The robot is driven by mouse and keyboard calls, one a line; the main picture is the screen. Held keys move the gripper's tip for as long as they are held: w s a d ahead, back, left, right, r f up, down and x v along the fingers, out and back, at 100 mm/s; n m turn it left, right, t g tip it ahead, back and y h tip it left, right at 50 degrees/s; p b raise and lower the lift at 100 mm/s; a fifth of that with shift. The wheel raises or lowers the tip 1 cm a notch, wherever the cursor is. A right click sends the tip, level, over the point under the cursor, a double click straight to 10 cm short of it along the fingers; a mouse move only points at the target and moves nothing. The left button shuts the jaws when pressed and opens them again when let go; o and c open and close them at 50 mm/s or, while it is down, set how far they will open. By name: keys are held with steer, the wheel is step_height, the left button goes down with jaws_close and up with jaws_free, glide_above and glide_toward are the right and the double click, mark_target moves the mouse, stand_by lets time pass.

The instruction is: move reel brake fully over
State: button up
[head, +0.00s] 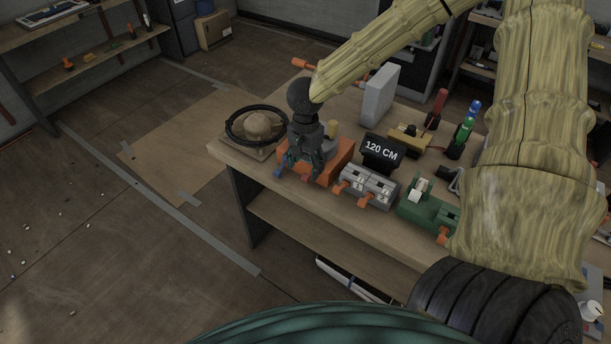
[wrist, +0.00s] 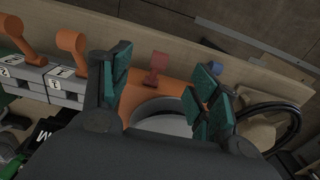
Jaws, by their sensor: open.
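An orange reel unit (head: 341,156) with a round grey drum (wrist: 160,112) sits near the bench's front edge. A red lever (wrist: 157,66) and a blue lever (wrist: 207,68) stand at its front side; in the head view the blue lever (head: 278,173) is left of the red lever (head: 307,178). I cannot tell which one is the reel brake. My gripper (head: 300,170) is open and points down over the unit. In the wrist view the red lever shows between the spread green fingers (wrist: 162,88), beyond the tips. The blue one is partly covered by the right finger. Contact is not visible.
A black ring around a tan dome (head: 258,126) stands left of the unit. Close on the right are a grey block with orange levers (head: 366,188), a "120 CM" display (head: 381,152) and a green device (head: 425,211). A grey panel (head: 380,95) stands behind.

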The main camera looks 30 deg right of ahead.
mark_target(306, 175)
steer(key=shift+s+f+p, duration=0.15)
steer(key=shift+f+p, duration=0.25)
steer(key=shift+f, duration=2.45)
steer(key=c, duration=1.1)
